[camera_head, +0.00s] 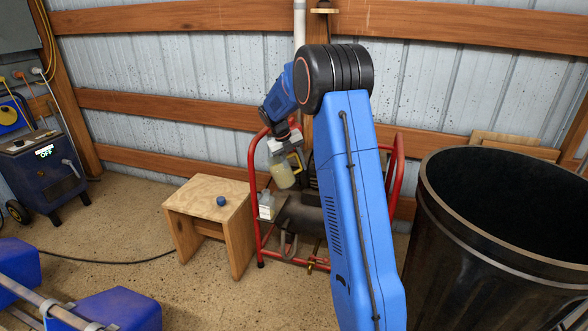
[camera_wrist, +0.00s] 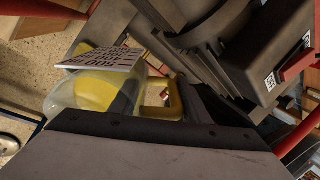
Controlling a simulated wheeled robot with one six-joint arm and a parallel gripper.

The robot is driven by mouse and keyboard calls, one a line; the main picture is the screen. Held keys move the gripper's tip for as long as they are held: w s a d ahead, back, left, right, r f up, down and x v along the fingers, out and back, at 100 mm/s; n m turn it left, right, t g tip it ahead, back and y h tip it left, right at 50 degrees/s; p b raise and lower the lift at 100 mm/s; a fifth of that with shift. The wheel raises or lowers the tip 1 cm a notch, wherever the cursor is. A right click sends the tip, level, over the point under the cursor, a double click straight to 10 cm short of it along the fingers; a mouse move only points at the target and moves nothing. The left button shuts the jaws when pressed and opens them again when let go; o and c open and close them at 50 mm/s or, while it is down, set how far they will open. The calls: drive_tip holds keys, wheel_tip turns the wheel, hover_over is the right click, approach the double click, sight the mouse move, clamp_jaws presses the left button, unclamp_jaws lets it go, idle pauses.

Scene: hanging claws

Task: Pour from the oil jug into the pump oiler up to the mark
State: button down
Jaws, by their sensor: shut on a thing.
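The oil jug (camera_head: 283,176) is a pale translucent jug with a yellow handle, held in the air in front of the red-framed machine. My gripper (camera_head: 292,154) is shut on its handle. In the wrist view the jug (camera_wrist: 62,98) shows a printed white label and yellow inside, and its handle lies at the jaws (camera_wrist: 180,98). The jug looks tilted in that view. A small clear container with a pale label (camera_head: 266,206), apparently the pump oiler, stands below and left of the jug, apart from it. Its mark and level are too small to see.
The red tube frame (camera_head: 254,180) surrounds the machine. A large black bin (camera_head: 440,240) stands at right. A dark blue machine (camera_head: 45,170) is at far left.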

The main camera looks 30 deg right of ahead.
drive_tip(key=shift+r+h, duration=0.3)
drive_tip(key=shift+h, duration=0.1)
drive_tip(key=shift+d+r+h, duration=0.2)
drive_tip(key=shift+r+h, duration=0.15)
drive_tip(key=shift+h, duration=0.25)
idle(0.3)
drive_tip(key=shift+r+h, duration=0.3)
drive_tip(key=shift+h, duration=0.1)
drive_tip(key=shift+a+r+g, duration=0.1)
drive_tip(key=shift+g, duration=0.2)
drive_tip(key=shift+h, duration=0.4)
drive_tip(key=shift+r, duration=0.15)
